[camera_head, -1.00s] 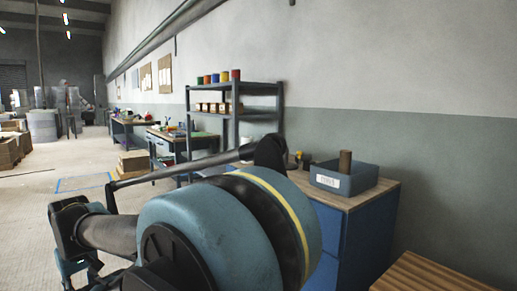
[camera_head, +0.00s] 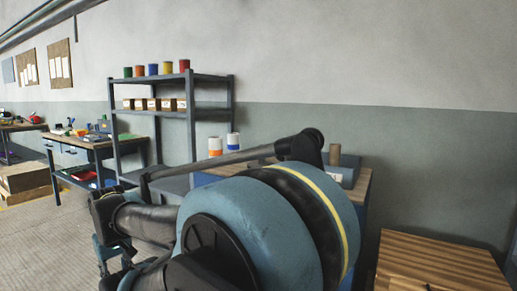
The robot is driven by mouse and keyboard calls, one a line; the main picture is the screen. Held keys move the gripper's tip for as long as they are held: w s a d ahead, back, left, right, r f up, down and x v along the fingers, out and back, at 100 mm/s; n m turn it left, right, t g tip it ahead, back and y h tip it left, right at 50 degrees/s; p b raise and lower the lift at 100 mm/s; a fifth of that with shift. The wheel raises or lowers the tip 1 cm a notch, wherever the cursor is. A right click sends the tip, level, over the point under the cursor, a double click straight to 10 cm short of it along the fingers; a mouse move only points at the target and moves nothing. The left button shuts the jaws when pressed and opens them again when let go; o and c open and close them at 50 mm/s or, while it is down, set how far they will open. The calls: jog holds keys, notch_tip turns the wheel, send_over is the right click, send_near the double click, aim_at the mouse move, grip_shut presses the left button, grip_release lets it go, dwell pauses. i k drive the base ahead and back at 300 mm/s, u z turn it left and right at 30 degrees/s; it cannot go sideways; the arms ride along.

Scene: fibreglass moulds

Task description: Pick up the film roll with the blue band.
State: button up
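A white roll with a blue band (camera_head: 233,142) stands upright in the middle of the head view, just beyond my arm. It is probably the film roll. Beside it on the left stands a similar white roll with an orange band (camera_head: 215,147). What seems to be my gripper (camera_head: 110,250) is at the lower left, well to the left of the rolls and nearer to me. It is partly hidden by my arm, and its fingers cannot be made out clearly.
A blue-grey bin (camera_head: 349,173) with a brown cylinder (camera_head: 335,154) sits on a wood-topped cabinet behind my arm. A shelf rack (camera_head: 190,105) with coloured cans stands at the wall. A slatted wooden surface (camera_head: 440,268) lies at the lower right. Open floor is at left.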

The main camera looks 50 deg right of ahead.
aim_at(234, 138)
jog(key=z, duration=0.5)
jog(key=i, duration=0.65)
jog(key=z, duration=0.45)
